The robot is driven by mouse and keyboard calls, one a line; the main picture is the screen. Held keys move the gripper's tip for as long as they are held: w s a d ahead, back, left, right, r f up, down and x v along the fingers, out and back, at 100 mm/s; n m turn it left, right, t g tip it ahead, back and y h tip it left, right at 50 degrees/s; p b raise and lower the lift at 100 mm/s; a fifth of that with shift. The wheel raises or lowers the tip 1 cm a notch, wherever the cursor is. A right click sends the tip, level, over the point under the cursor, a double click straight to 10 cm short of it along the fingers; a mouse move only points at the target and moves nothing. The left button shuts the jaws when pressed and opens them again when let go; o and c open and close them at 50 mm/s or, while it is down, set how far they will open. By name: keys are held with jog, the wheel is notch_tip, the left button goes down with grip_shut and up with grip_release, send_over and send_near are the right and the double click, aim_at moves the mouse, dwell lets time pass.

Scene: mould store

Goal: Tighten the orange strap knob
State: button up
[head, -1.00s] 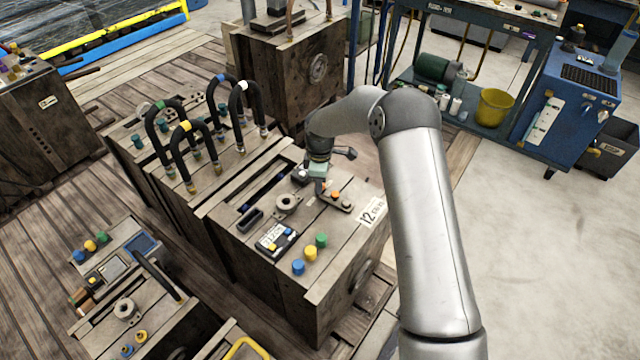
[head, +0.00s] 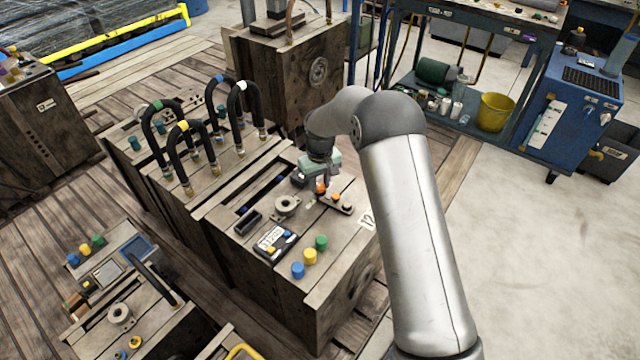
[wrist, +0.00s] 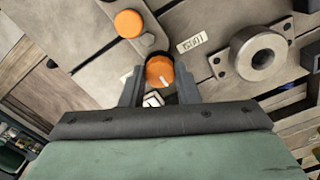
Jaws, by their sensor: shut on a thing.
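An orange knob with a white line on its top (wrist: 160,71) sits between my fingers in the wrist view. It also shows below my gripper in the head view (head: 320,187). My gripper (wrist: 159,82) is shut on this knob, one finger on each side; in the head view (head: 320,181) it points down at the block top. A second orange knob (wrist: 128,23) is on a grey metal strap (wrist: 148,40) beside it; this knob also shows in the head view (head: 336,196). The lower part of the held knob is hidden.
A round metal collar (wrist: 262,56) and a small label plate (wrist: 192,43) are close by. Blue, yellow and green knobs (head: 310,256) and a counter box (head: 274,243) stand on the same block. Black hoses (head: 183,155) arch up at the left.

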aim_at(320, 186)
jog(key=m, duration=0.4)
jog(key=shift+m, duration=0.3)
jog(key=m, duration=0.4)
jog(key=shift+m, duration=0.3)
jog(key=m, duration=0.4)
jog(key=shift+m+p, duration=0.4)
jog(key=shift+m, duration=2.1)
jog(key=o, duration=1)
jog(key=shift+c, duration=0.2)
notch_tip(320, 186, up, 18)
jog(key=p, duration=0.1)
jog(key=shift+f, duration=0.25)
